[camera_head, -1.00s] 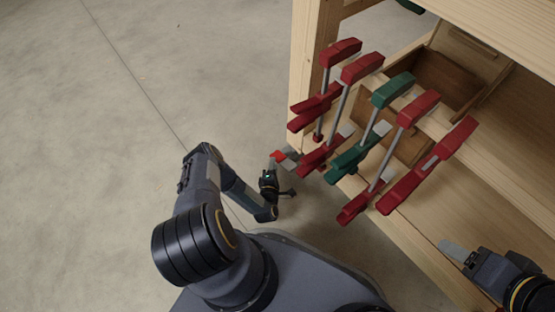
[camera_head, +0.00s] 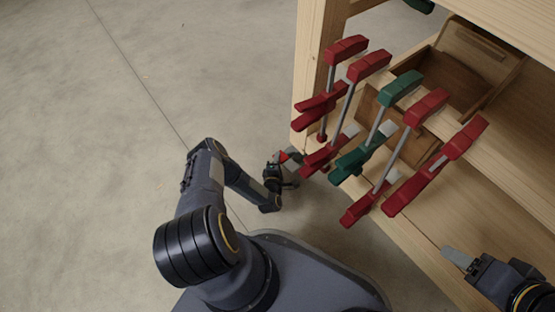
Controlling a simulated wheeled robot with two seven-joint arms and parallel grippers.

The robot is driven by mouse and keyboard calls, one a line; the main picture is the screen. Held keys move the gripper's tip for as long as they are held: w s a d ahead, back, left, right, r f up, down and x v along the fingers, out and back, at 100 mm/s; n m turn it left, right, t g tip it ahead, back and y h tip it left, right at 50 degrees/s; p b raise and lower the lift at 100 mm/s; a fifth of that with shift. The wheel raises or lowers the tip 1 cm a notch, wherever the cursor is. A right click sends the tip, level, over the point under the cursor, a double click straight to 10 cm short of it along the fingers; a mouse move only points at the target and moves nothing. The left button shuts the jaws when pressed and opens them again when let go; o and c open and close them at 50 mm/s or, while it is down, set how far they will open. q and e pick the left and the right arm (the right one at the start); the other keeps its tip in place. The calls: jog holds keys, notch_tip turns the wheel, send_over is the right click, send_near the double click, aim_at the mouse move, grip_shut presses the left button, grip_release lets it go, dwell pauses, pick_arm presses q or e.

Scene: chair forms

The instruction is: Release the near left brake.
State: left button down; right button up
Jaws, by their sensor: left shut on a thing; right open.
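A small red tab (camera_head: 284,157), which looks like the near left brake, shows low down beside the foot of the rack's near left wooden post. My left gripper (camera_head: 285,164) reaches down to it and is shut on it. The dark fingers and wrist hide most of the tab and whatever it is fixed to. My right gripper (camera_head: 458,258) is open and empty at the lower right, in front of the rack's lower shelf.
A wooden rack (camera_head: 310,60) fills the right side. Several red clamps (camera_head: 347,47) and a green clamp (camera_head: 402,88) hang along its front, right of my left gripper. A wooden box (camera_head: 485,50) sits inside. The concrete floor (camera_head: 90,150) at left is clear.

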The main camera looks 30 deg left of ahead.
pick_arm(q)
jog(key=shift+s+d+r+m+t+y, duration=0.1)
jog(key=shift+r+m+t+y, duration=0.3)
jog(key=shift+m+t, duration=0.6)
jog(key=shift+d+r+m+t+y, duration=0.1)
jog(key=shift+r+m+t+y, duration=0.25)
jog(key=shift+m+t, duration=0.65)
jog(key=c, duration=1.5)
grip_release()
